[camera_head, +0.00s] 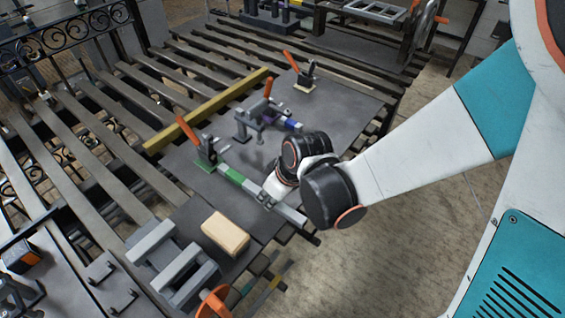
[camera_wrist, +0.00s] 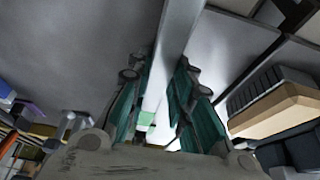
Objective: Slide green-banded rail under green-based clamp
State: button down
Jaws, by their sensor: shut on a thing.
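The grey rail (camera_head: 289,213) with a green band (camera_head: 234,177) lies along the dark plate near its front edge. Its far end is beside the green-based clamp (camera_head: 205,152), whose orange handle is raised; I cannot tell whether the end is under the clamp's arm. My gripper (camera_head: 268,199) is shut on the rail, on the near side of the green band. In the wrist view, the teal-padded fingers of my gripper (camera_wrist: 158,100) stand on both sides of the rail (camera_wrist: 177,30), with the green band (camera_wrist: 146,119) visible between them.
A clamp with a purple base (camera_head: 246,120) and a clamp with a pale yellow base (camera_head: 303,80) stand farther back, handles raised. A yellow bar (camera_head: 205,111) edges the plate behind. A wooden-topped brush or block (camera_head: 225,234) lies at the front left, near the rail.

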jog(key=c, duration=1.3)
grip_release()
jog(key=shift+c, duration=0.2)
jog(key=shift+v, duration=4.05)
jog(key=shift+s+d, duration=0.1)
jog(key=shift+d, duration=0.1)
